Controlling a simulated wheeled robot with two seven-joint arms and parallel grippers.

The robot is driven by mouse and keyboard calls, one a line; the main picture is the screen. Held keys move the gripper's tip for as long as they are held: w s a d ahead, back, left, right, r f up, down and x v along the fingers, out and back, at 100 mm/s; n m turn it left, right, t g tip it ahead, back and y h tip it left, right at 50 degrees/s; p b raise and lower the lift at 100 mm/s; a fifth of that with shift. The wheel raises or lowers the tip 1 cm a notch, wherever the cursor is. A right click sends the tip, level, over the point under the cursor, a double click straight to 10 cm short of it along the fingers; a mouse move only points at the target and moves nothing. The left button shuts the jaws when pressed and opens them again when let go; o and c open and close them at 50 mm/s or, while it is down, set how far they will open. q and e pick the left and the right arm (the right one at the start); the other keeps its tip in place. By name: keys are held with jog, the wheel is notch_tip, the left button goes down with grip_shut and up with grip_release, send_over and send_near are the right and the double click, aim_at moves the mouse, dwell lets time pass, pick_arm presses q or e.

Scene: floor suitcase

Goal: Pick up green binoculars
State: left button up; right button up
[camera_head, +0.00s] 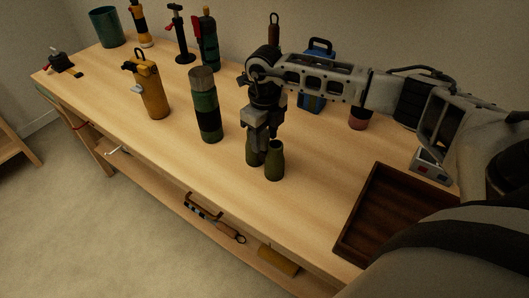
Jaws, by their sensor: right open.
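The green binoculars (274,163) stand upright on the wooden table, near its front edge. My right gripper (259,142) points down right over them, its fingers at their upper part. It is open. The fingers and wrist hide part of the binoculars, and I cannot tell whether the fingers touch them. My left gripper is not in view.
A dark wooden tray (352,236) lies at the table's right. A green and black flask (206,110) and a yellow bottle (151,90) stand left of the gripper. A blue lantern-like item (309,101) stands behind my arm. Several tools stand at the back left.

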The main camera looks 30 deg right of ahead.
grip_shut()
jog(key=shift+r, duration=0.1)
